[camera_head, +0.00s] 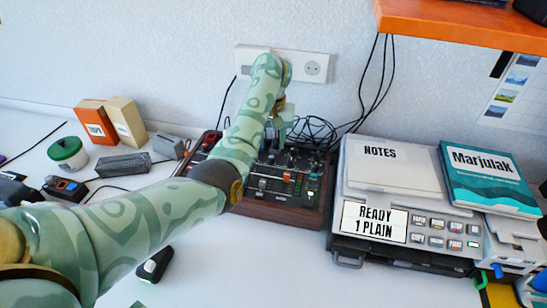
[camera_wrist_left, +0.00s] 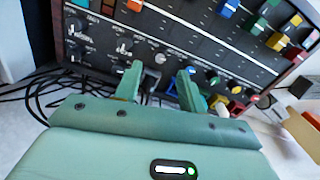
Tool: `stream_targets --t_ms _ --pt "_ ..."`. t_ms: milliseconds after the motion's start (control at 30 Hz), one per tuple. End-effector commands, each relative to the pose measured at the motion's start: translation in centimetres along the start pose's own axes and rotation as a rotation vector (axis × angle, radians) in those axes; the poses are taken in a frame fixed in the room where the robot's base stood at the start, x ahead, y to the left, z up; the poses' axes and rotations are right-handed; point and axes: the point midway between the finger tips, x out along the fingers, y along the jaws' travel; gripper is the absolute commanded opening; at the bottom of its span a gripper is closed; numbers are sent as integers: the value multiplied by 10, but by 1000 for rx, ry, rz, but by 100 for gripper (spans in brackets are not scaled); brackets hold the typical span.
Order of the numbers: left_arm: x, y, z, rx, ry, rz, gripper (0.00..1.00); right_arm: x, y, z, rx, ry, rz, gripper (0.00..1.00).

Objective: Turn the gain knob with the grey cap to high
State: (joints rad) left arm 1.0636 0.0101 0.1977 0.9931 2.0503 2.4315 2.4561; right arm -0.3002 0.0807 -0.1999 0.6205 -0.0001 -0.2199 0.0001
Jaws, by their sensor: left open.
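The mixer (camera_head: 262,202) is a dark panel with wooden sides, standing at the back of the desk and partly hidden by my left arm. My left gripper (camera_head: 284,122) is over its far part, pointing down. In the left wrist view, its two green fingers (camera_wrist_left: 160,70) are open, close to the panel. A small knob with a pale grey top (camera_wrist_left: 160,58) shows between the fingertips, with no clear contact.
Black cables (camera_head: 315,130) lie behind the mixer. A grey machine (camera_head: 355,215) with a notes binder (camera_head: 390,168) stands close on the right. Boxes (camera_head: 125,120) and a green jar (camera_head: 68,152) are at left. The front desk is mostly clear.

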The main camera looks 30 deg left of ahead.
Motion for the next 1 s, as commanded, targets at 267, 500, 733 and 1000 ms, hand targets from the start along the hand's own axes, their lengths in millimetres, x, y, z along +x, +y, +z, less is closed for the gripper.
stream_targets --t_ms 267,500,733,1000 --pt "48 0 0 -1 -2 -2 40 18 -2 7 0 -17 -6 36" --pt "53 0 0 0 1 0 40 19 -2 7 0 -19 -6 36" --pt "53 0 0 0 1 0 18 19 -2 7 0 -18 -6 36" --pt "53 0 0 2 0 1 0 19 -3 7 0 -19 -7 36"
